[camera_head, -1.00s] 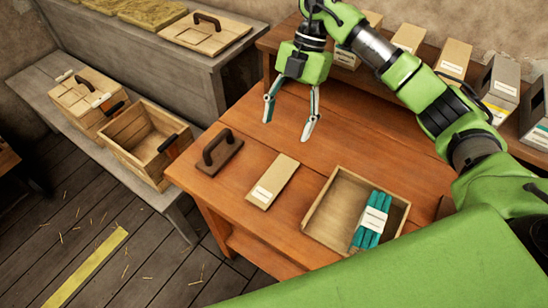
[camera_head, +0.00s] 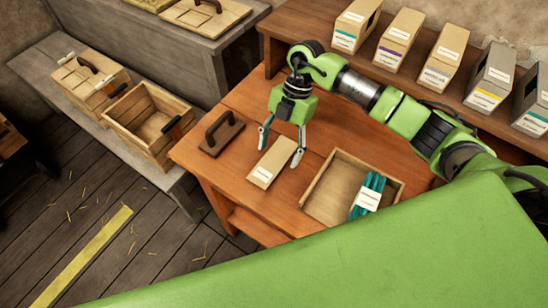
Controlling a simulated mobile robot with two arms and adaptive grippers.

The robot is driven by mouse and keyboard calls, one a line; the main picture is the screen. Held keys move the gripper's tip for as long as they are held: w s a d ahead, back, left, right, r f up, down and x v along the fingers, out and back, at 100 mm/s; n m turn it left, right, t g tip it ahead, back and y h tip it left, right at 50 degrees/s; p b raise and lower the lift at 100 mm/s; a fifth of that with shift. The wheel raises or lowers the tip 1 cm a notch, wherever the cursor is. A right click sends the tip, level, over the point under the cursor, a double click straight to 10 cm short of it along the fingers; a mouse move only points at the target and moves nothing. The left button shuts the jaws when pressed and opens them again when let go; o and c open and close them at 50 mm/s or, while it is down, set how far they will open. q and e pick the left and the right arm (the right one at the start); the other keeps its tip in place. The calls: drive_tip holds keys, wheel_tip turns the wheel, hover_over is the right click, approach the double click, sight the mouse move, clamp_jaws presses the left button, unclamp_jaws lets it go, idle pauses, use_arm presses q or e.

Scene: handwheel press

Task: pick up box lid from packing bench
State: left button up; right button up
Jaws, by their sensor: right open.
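The box lid (camera_head: 270,164), a flat beige piece with a white label at its near end, lies on the orange-brown packing bench (camera_head: 250,106). My right gripper (camera_head: 279,156) is open and empty, pointing down over the lid. Its two fingers appear on either side of the lid in the picture; I cannot tell their exact height or whether they touch it. An open shallow box (camera_head: 325,200) stands right of the lid, with a teal bundle (camera_head: 369,194) with a white label inside. My left gripper is not in view.
A dark block with a handle (camera_head: 221,134) lies left of the lid. Several labelled cartons (camera_head: 445,56) stand on the raised shelf behind. An open wooden crate (camera_head: 139,114) and a closed one (camera_head: 80,82) stand on the grey bench at left.

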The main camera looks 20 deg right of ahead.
drive_tip(key=shift+f, duration=0.2)
drive_tip(key=c, duration=1.1)
drive_tip(key=shift+c, duration=0.2)
drive_tip(key=shift+r, duration=0.2)
